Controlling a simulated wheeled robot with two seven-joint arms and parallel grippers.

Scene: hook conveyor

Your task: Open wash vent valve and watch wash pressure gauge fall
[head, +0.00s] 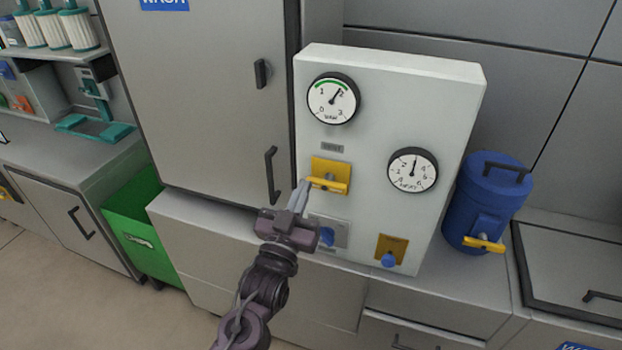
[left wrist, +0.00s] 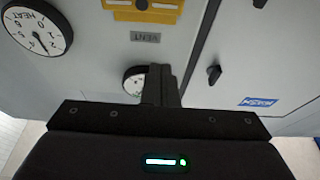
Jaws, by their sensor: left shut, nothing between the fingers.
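A pale panel (head: 387,130) carries a yellow valve handle (head: 330,185) on a yellow plate, below a small label that reads VENT in the left wrist view (left wrist: 145,37). The handle lies about horizontal. Above it is a round gauge (head: 332,98) with a green arc; its needle points up and right, near 2. Its printed name is too small to read surely. My left gripper (head: 302,192) is shut and empty, its fingertips by the handle's left end; I cannot tell whether they touch. In the left wrist view the fingers (left wrist: 160,85) partly hide that gauge. My right gripper is not in view.
The HEAT gauge (head: 413,170) and a second yellow plate with a blue knob (head: 389,260) are on the panel's right. A blue canister (head: 487,203) stands right of it. A grey cabinet door (head: 205,100) is left. A green bin (head: 143,230) is lower left.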

